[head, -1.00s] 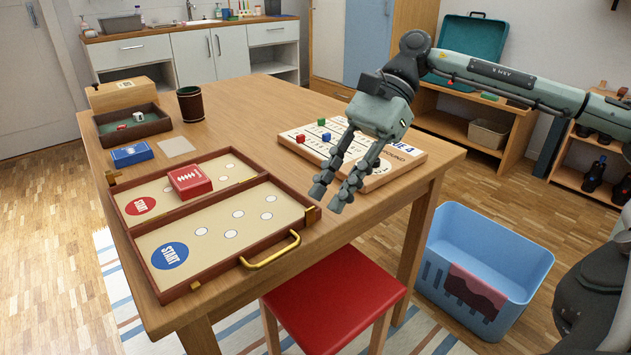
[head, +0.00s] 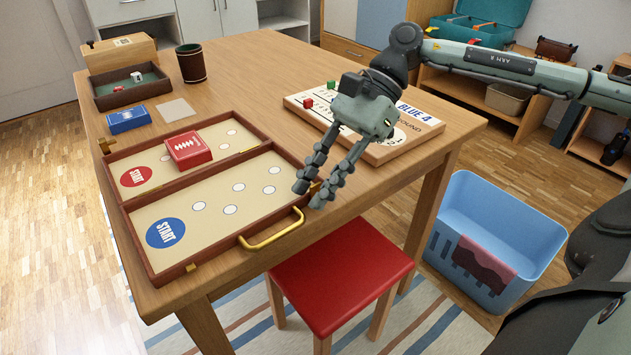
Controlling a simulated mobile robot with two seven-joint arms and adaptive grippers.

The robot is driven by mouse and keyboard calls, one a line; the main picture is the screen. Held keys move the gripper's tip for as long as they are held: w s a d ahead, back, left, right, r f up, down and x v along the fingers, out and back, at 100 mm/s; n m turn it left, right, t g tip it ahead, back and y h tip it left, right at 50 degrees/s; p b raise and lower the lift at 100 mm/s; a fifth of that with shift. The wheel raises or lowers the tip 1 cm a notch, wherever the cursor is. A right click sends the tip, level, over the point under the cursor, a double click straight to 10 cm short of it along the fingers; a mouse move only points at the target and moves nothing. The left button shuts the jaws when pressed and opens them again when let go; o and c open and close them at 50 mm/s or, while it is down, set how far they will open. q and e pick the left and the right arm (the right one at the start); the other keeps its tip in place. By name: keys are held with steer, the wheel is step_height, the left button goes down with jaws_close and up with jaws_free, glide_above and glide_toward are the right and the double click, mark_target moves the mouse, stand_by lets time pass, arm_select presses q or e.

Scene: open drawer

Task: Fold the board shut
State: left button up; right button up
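The folding game board (head: 270,215) lies open on the wooden table, its two wood-framed halves flat side by side. The near half has a blue START disc (head: 166,233) and a brass handle (head: 274,231) on its front edge. The far half has a red START disc (head: 136,176). A red card box (head: 188,150) lies on the far half, by the fold. My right gripper (head: 308,197) hangs fingers down at the board's right end, near the handle. Its fingers are apart with nothing between them. I cannot tell whether it touches the board. My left gripper is out of view.
A scoreboard (head: 378,153) with small cubes lies behind my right gripper. A blue card box (head: 128,119), a pale card (head: 175,110), a dice tray (head: 102,97) and a dark cup (head: 190,63) stand beyond the board. A red stool (head: 340,275) and blue bin (head: 540,222) stand near the table.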

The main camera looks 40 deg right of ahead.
steer(key=shift+a, duration=0.1)
jaws_close()
stand_by(0.4)
steer(key=shift+r, duration=0.1)
steer(key=r+g+p, duration=0.1)
steer(key=r+p, duration=0.1)
steer(key=w+r+m+g+p, duration=0.1)
steer(key=r+p, duration=0.1)
steer(key=shift+r+p, duration=0.3)
steer(key=shift+p, duration=0.1)
arm_select(q)
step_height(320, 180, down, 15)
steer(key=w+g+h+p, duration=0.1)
steer(key=p, duration=0.1)
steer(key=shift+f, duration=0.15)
arm_select(e)
steer(key=shift+m+g, duration=0.3)
steer(key=shift+g, duration=0.2)
steer(key=shift+w+a+r, duration=0.1)
steer(key=shift+w+r, duration=0.35)
steer(key=shift+r, duration=0.25)
steer(key=shift+w+r, duration=0.45)
steer(key=shift+r, duration=0.25)
steer(key=shift+w+a+r, duration=0.1)
steer(key=shift+w+r, duration=0.35)
steer(key=shift+r, duration=0.25)
